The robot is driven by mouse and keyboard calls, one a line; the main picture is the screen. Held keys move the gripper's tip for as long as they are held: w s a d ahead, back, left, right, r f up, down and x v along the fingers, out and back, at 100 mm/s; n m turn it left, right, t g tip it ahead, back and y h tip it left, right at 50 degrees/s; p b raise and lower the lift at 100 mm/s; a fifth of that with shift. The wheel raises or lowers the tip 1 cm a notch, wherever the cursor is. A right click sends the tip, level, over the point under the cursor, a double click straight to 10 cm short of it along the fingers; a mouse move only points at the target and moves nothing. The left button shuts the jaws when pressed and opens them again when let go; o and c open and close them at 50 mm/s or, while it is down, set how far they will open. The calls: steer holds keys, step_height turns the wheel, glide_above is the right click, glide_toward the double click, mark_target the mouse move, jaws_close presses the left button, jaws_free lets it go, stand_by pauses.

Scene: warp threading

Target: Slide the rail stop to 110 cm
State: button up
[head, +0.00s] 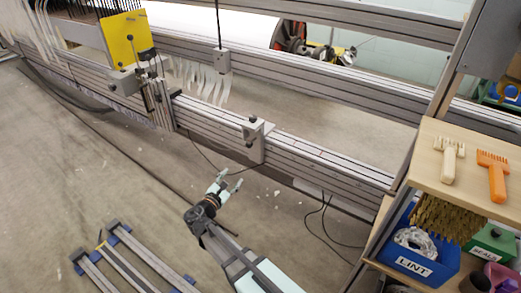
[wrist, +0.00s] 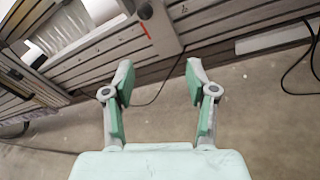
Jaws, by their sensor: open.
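The rail stop, a light grey block with a dark knob on top, appears to be the bracket (head: 255,142) clamped on the front aluminium rail (head: 325,172), right of the middle in the head view. In the wrist view a pale block (wrist: 160,30) with a red mark sits on the rail beyond the fingers. My gripper (head: 231,182) is open and empty, in front of and below the rail, apart from the stop. Its two green-padded fingers spread wide in the wrist view (wrist: 159,78). I cannot read any scale figures on the rail.
A yellow plate (head: 120,38) and another clamp (head: 123,82) stand further left on the rail. A wooden shelf (head: 455,185) with brushes and a blue LINT bin (head: 420,255) is at the right. A slatted frame (head: 130,262) lies on the floor. Cables hang below the rail.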

steer(key=r+n, duration=0.2)
steer(key=n+t+b, duration=0.1)
steer(key=b, duration=0.4)
glide_toward(248, 146)
steer(key=x, duration=0.9)
steer(key=shift+f, duration=0.3)
steer(key=shift+w+d+r, duration=0.1)
steer(key=shift+w+d, duration=0.05)
steer(key=shift+w, duration=0.4)
jaws_close()
